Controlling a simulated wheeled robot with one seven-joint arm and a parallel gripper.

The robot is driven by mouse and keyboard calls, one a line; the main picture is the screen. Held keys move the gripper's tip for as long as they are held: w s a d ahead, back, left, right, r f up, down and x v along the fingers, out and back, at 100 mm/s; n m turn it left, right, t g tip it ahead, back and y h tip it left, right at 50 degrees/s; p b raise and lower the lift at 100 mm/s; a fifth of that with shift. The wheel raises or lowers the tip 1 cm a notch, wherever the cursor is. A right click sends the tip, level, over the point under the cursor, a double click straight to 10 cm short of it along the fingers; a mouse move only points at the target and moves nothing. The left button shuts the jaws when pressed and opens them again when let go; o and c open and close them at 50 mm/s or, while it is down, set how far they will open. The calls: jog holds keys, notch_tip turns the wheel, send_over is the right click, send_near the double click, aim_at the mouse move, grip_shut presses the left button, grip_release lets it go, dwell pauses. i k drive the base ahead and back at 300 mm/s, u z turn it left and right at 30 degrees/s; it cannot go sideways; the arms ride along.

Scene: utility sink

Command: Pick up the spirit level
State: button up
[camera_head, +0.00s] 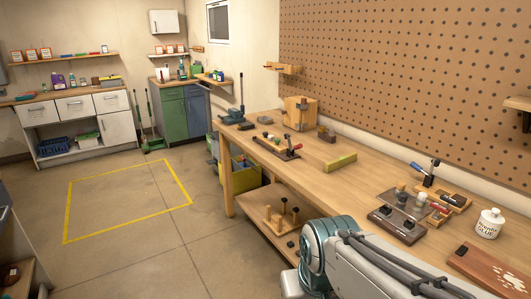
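A short yellow-green bar that looks like the spirit level (340,162) lies flat on the wooden workbench (310,180), a little back from its front edge. Its vials are too small to make out. My arm shows at the bottom right, in front of the bench. My gripper is not in view, so its state and what it may hold are hidden.
Left of the bar are a red-handled clamp on a board (277,147) and a wooden box (300,111). Right of it are a metal plate with jars (410,207), a dark block (397,225) and a glue bottle (489,223). Bench around the bar is clear.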

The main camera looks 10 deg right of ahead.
aim_at(331, 165)
jog(key=u, duration=0.45)
jog(key=i, duration=1.6)
jog(key=z, duration=0.45)
jog(key=i, duration=1)
jog(key=z, duration=1.5)
jog(key=i, duration=0.5)
jog(key=z, duration=0.4)
